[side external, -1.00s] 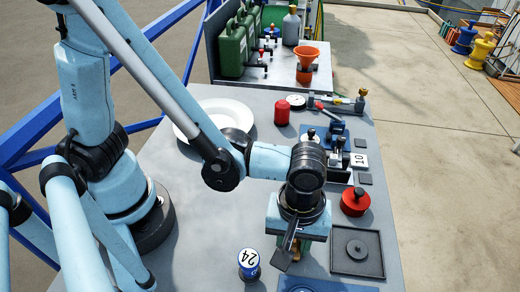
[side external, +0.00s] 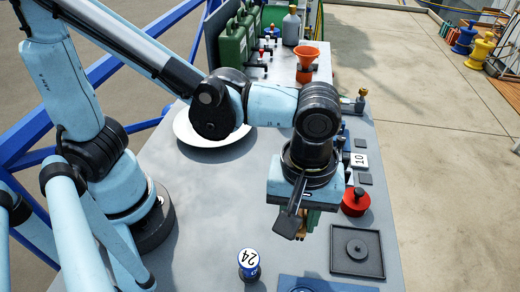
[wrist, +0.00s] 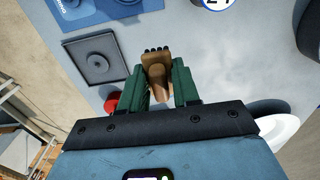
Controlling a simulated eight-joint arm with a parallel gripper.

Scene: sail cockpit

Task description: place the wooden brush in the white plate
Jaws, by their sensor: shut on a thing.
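My gripper (wrist: 158,88) is shut on the wooden brush (wrist: 157,72), with its green fingers on either side of it in the wrist view. The brush is brown with dark bristles at its far end. In the side view my gripper (side external: 302,222) hangs above the right part of the table, and the brush shows only partly below it. The white plate (side external: 184,130) lies on the table at the back left, partly hidden behind my arm. Its edge also shows at the lower right of the wrist view (wrist: 284,128).
A blue can marked 24 (side external: 249,264) stands near the front. A dark square tray (side external: 357,254) and a red round item (side external: 355,202) lie on the right. An orange funnel (side external: 306,62) and green canisters (side external: 230,52) stand at the back. The table between can and plate looks clear.

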